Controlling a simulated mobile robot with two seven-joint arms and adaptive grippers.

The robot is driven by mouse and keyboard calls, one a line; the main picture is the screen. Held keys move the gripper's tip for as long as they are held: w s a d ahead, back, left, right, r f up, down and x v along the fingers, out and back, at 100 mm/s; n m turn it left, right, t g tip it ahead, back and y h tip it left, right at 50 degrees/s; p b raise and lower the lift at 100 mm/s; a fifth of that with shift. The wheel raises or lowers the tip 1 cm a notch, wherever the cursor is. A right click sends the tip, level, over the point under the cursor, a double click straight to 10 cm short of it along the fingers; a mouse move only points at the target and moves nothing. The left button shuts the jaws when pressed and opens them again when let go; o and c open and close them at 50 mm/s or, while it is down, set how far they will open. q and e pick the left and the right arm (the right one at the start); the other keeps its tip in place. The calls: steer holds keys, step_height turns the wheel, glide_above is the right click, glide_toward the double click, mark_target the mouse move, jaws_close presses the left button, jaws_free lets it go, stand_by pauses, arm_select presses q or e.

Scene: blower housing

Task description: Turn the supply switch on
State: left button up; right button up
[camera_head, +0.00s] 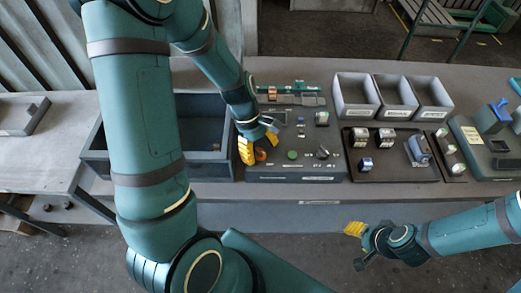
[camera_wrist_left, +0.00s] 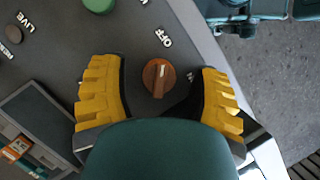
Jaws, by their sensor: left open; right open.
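The supply switch is an orange-brown round knob with a raised bar and a white mark (camera_wrist_left: 158,77), on the dark panel (camera_wrist_left: 60,60). An "OFF" label is printed beside it. It also shows in the head view as an orange knob (camera_head: 260,155) at the panel's front left. My left gripper (camera_wrist_left: 162,85) is open, its yellow fingers on either side of the knob, with gaps visible. In the head view the left gripper (camera_head: 250,150) is over the panel's left front corner. My right gripper (camera_head: 355,230) is in front of the bench, away from the panel, and holds nothing visible.
A green button (camera_head: 292,155) and another knob (camera_head: 322,153) sit right of the switch. A dark open bin (camera_head: 105,172) stands to the left. Grey bins (camera_head: 356,108) and a dark tray with parts (camera_head: 400,172) stand to the right.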

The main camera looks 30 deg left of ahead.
arm_select(q)
steer(key=shift+o, duration=0.2)
jaws_close()
steer(key=shift+m, duration=0.3)
steer(key=m+g+p, duration=0.1)
steer(key=m, duration=0.2)
steer(key=shift+m+g+y+p, duration=0.3)
steer(key=shift+p, duration=0.05)
steer(key=m+g+y+p, duration=0.1)
steer(key=m, duration=0.3)
steer(key=shift+s, duration=0.1)
steer(key=m+y, duration=0.1)
steer(key=m, duration=0.1)
steer(key=m+g+y, duration=0.1)
steer(key=m, duration=0.2)
steer(key=shift+d, duration=0.1)
steer(key=shift+m+y, duration=0.9)
steer(key=shift+m, duration=1.5)
